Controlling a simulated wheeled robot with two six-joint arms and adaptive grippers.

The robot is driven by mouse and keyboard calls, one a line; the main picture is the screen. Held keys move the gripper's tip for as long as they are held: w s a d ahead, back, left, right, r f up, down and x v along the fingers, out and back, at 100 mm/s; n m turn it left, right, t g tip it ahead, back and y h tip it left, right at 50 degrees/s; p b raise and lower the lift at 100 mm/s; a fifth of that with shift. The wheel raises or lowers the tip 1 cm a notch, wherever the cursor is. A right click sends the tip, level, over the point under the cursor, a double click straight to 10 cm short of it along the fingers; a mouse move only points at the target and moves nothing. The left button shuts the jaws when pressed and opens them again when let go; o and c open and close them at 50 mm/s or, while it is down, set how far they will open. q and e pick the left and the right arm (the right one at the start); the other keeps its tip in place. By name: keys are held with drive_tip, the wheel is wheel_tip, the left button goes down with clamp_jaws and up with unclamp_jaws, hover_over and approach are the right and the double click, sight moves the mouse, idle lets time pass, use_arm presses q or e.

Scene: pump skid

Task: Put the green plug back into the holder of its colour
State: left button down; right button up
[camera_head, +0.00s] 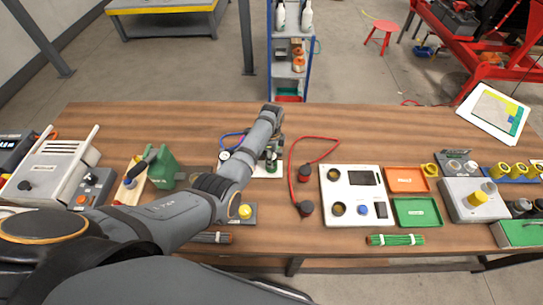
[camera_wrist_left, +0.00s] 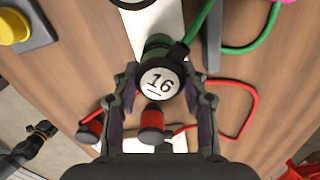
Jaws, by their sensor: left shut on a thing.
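The green plug (camera_wrist_left: 155,45) has a green body, a pale round face marked 16 and a green cable leading right. My left gripper (camera_wrist_left: 158,74) is shut on it, with one finger on each side. A white plate (camera_wrist_left: 173,30) lies behind the plug, and a red cylinder (camera_wrist_left: 152,124) shows between the fingers. I cannot tell whether the plug touches the plate or which part is the green holder. In the head view my left arm reaches over the white stand (camera_head: 262,172), and the arm largely hides the grip. My right gripper is not in view.
A red cable (camera_head: 318,150) with dark ends lies right of the stand. Further right are a white panel (camera_head: 353,178), an orange tray (camera_head: 407,180) and a green tray (camera_head: 416,212). A yellow button box (camera_head: 245,211) stands near the front edge. The back of the table is mostly clear.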

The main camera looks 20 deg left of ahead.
use_arm(q)
drive_tip(key=shift+f, duration=0.15)
drive_tip(key=c, duration=0.6)
unclamp_jaws()
drive_tip(key=shift+c, duration=0.2)
drive_tip(key=shift+r, duration=0.2)
wheel_tip(320, 180, up, 12)
drive_tip(key=shift+f, duration=0.2)
